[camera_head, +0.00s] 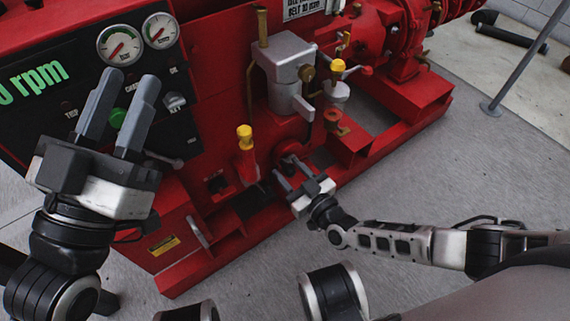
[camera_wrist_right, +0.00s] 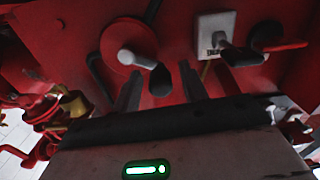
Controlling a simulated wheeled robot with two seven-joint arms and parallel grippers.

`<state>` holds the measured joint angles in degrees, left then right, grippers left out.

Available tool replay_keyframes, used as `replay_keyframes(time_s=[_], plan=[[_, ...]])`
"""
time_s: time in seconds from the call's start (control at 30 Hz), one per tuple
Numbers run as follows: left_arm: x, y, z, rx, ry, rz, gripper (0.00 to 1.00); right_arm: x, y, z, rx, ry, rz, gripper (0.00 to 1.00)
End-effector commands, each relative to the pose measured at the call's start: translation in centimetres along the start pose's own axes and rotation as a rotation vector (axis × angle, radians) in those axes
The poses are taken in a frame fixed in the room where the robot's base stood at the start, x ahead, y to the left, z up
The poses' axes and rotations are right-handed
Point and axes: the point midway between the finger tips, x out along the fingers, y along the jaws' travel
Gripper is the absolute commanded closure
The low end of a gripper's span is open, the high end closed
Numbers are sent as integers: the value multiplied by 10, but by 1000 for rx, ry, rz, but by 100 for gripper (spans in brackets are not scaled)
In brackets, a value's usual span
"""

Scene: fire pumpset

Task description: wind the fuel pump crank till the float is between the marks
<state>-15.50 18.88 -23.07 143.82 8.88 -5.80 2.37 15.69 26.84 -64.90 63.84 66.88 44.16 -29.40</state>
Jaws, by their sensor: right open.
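In the right wrist view, a round red boss (camera_wrist_right: 128,45) carries a pale stub and a dark grip (camera_wrist_right: 160,78), which look like the fuel pump crank. My right gripper (camera_wrist_right: 162,84) is open, its fingers on either side of the dark grip and apart from it as far as I can tell. In the head view, the right gripper (camera_head: 288,167) is low at the front of the red pumpset (camera_head: 215,120), close to the boss. My left gripper (camera_head: 127,80) is open and empty before the gauge panel. I cannot make out the float or its marks.
Two dial gauges (camera_head: 120,45) and a green button (camera_head: 118,118) sit on the black panel behind my left gripper. Yellow-topped fittings (camera_head: 244,137) flank the grey pump body (camera_head: 284,55). A red lever (camera_wrist_right: 280,44) is right of the crank.

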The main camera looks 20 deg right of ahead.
Motion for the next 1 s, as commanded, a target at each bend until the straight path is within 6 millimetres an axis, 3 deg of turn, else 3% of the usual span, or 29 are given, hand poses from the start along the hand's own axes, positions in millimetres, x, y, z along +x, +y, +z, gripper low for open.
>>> replay_keyframes(time_s=[0.33, 0.5, 1.0], plan=[[0, 1, -1, 13, 7, 10, 68, 2, 0, 0, 1, 0, 1, 57], [0, 1, -1, 13, 6, 11, 68, 2, 0, 0, 1, 0, 1, 100], [0, 1, 0, 8, 0, 10, 68, 1, 3, -4, 108, -2, 3, 100]])
